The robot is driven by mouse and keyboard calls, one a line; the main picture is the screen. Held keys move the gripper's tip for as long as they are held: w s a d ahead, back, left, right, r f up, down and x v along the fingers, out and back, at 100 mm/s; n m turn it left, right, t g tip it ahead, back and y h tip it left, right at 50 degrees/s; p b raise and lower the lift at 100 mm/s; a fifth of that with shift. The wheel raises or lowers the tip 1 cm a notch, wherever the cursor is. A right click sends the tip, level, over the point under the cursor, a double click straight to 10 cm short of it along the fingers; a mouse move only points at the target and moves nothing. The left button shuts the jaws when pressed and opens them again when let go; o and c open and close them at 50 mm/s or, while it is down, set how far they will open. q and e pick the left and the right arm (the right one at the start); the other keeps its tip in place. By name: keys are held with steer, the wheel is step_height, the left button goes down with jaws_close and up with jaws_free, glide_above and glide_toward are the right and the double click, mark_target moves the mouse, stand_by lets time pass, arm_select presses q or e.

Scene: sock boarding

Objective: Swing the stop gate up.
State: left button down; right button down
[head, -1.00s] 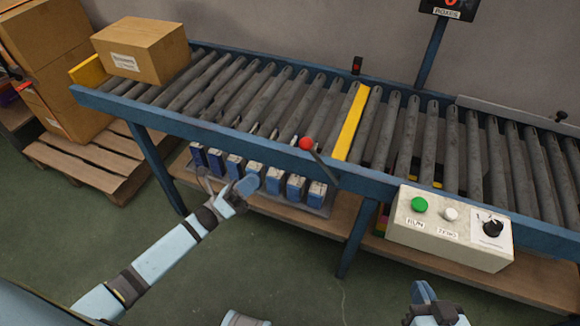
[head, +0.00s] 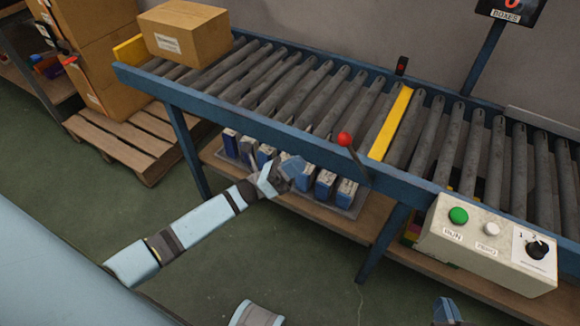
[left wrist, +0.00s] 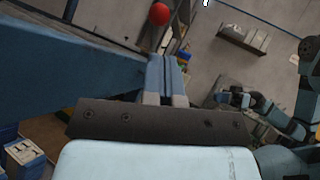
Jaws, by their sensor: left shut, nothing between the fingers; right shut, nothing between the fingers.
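The stop gate, a yellow bar (head: 391,124), lies across the grey rollers around the middle of the conveyor. Beside it at the front rail is a dark lever with a red ball knob (head: 344,139), tilted up to the left. My left gripper (head: 293,168) is shut and empty, in front of the rail, left of and below the knob and apart from it. In the left wrist view the shut fingers (left wrist: 166,76) point toward the knob (left wrist: 159,14), which is beyond their tips. My right gripper (head: 447,311) is shut at the bottom edge, partly cut off.
A cardboard box (head: 185,36) sits on the rollers at the far left, by a yellow end piece (head: 130,50). A control box (head: 488,248) with green and white buttons and a dial hangs at the front right. Several blue packs (head: 325,186) stand on the lower shelf.

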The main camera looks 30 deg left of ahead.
arm_select(q)
steer(key=shift+x, duration=4.55)
steer(key=shift+d+r, duration=0.1)
